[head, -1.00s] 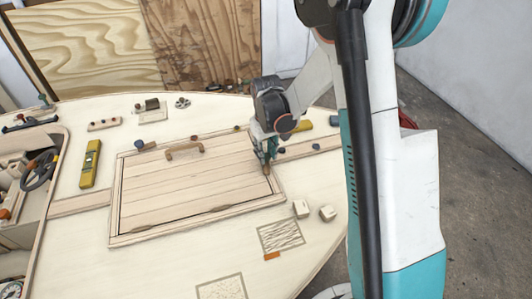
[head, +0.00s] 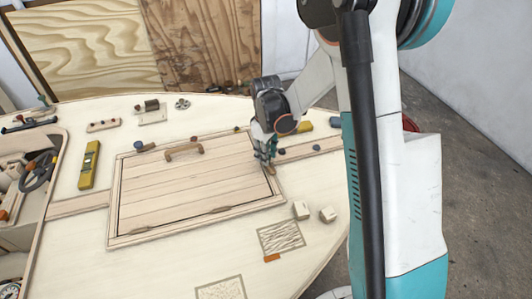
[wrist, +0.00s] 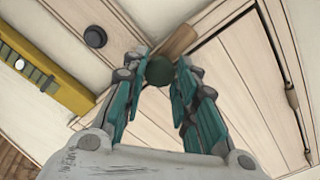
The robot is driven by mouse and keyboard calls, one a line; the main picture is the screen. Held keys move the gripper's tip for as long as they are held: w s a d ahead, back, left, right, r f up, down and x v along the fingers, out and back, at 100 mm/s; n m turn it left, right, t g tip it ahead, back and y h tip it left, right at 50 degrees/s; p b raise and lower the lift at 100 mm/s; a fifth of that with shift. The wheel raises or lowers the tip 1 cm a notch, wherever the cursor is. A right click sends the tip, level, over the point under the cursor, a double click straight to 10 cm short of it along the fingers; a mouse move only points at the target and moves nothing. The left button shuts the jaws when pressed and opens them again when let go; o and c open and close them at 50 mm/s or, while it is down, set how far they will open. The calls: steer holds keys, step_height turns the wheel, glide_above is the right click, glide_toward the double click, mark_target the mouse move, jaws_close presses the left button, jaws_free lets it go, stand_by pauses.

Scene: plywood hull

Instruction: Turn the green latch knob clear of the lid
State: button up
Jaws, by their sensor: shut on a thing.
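The green latch knob (wrist: 160,70) sits between my fingertips in the wrist view. A brown wooden latch bar (wrist: 178,40) reaches from it toward the upper right, beside the dark gap at the lid's edge. The planked lid (wrist: 245,85) lies to the right; it looks closed in the head view (head: 185,185). My gripper (wrist: 161,72) is shut on the knob, at the lid's right side in the head view (head: 268,160). In that view my fingers hide the knob, and only the bar's end (head: 271,170) shows. I cannot tell whether the bar's hidden part overlaps the lid.
A yellow tool (wrist: 45,75) and a dark round knob (wrist: 95,36) are left of my gripper in the wrist view. Two pale blocks (head: 301,210) lie in front of it in the head view. A handle (head: 184,151) stands on the lid's far side.

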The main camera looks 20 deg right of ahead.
steer(key=o, duration=1.1)
step_height(320, 180, up, 12)
stand_by(0.5)
